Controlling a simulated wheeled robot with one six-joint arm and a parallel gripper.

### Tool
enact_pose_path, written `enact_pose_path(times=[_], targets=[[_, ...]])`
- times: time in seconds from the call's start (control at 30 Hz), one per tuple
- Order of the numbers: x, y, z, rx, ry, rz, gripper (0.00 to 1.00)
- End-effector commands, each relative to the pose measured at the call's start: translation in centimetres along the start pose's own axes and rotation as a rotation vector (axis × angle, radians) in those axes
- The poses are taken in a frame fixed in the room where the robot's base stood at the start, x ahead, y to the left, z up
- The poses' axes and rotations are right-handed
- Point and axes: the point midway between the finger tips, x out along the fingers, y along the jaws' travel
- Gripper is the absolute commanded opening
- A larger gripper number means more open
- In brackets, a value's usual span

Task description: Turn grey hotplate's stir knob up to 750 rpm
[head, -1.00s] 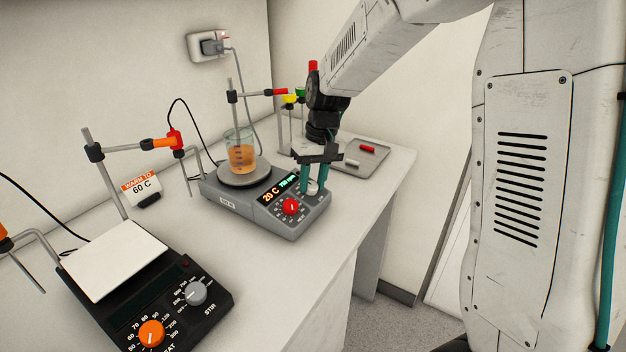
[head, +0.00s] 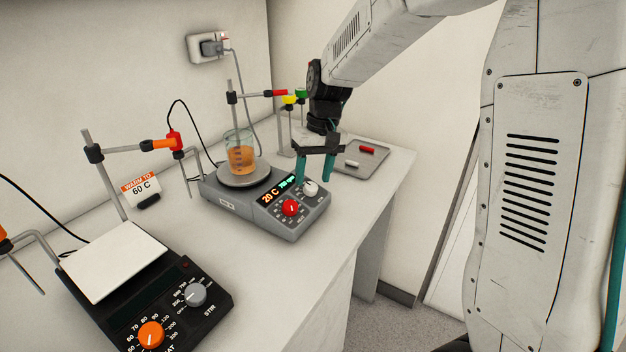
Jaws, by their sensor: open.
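The grey hotplate (head: 232,203) stands on the bench with a beaker of orange liquid (head: 241,158) on its round plate. Its display (head: 277,190) reads 20 C in orange and, in small green digits, what looks like 750 rpm. The white stir knob (head: 311,188) is on the right of its front panel, beside the red knob (head: 291,208). My gripper (head: 314,182) is open, its two teal fingers above and behind the white knob.
A black hotplate (head: 207,316) with orange and grey knobs is at the front left. A "warm to 60 C" sign (head: 141,189) stands behind it. Clamp stands rise behind both hotplates. A grey tray (head: 372,152) with small red and white bars is at the back right.

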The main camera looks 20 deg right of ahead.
Motion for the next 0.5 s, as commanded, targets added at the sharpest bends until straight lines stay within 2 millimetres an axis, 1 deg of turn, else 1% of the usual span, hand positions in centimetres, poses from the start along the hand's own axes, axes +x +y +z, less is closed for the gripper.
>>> enact_pose_path(times=[0.03,0.1,0.23,0.37,0.5], targets=[[-1.0,0.0,-0.1,0.000,0.005,0.001,0.52],[-2.3,0.0,-0.1,0.000,0.005,0.001,0.52],[-4.2,0.1,-0.1,0.001,0.003,0.001,0.52],[-5.3,0.1,0.0,0.001,0.002,0.001,0.52],[-5.6,0.1,0.0,0.001,0.001,0.001,0.52]])
